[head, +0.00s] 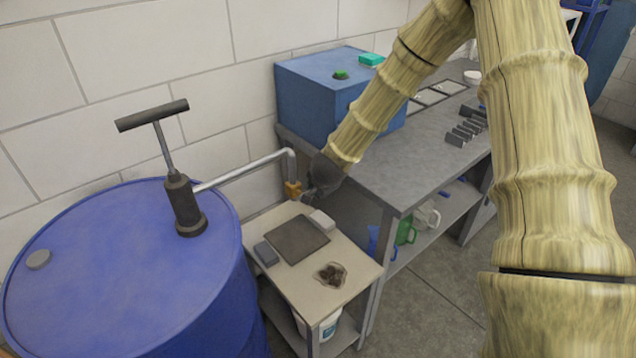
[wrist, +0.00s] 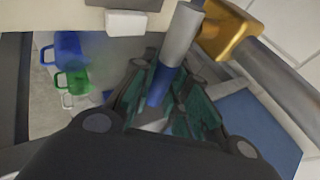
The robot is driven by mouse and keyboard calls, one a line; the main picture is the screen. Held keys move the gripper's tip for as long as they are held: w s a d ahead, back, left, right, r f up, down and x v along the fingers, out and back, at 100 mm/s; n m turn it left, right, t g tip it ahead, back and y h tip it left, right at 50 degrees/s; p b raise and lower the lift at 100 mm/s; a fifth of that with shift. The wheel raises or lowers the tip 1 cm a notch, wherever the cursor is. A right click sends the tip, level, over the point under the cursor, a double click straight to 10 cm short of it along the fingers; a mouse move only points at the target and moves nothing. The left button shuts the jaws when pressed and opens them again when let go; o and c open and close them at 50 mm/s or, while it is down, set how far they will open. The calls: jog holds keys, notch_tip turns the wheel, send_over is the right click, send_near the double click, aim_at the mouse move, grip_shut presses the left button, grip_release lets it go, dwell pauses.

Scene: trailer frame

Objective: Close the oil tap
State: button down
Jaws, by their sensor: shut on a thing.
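The oil tap has a brass body (head: 293,189) at the end of the bent grey pipe from the blue drum. In the wrist view the brass body (wrist: 230,28) is at the upper right. A lever (wrist: 180,35) runs from beside it, silver at the top with a blue grip (wrist: 160,85) lower down. My gripper (head: 310,190) is just right of the tap in the head view and hides the lever there. In the wrist view my dark and green fingers (wrist: 166,95) are around the blue grip, shut on it. The tap's outlet is hard to make out.
The blue drum (head: 110,280) with a hand pump (head: 183,200) stands left. Below the tap is a small table (head: 335,297) with a dark plate (head: 297,240), small blocks and a stained patch. A grey workbench (head: 385,165) with a blue box (head: 315,95) stands right, close to my arm.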

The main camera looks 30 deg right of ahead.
jog(key=shift+f+y, duration=0.2)
jog(key=shift+y, duration=0.1)
dwell(0.4)
jog(key=c, duration=1.7)
grip_release()
jog(key=shift+o, duration=0.2)
jog(key=v, duration=1.2)
jog(key=shift+w+d, duration=0.1)
jog(key=shift+d, duration=0.05)
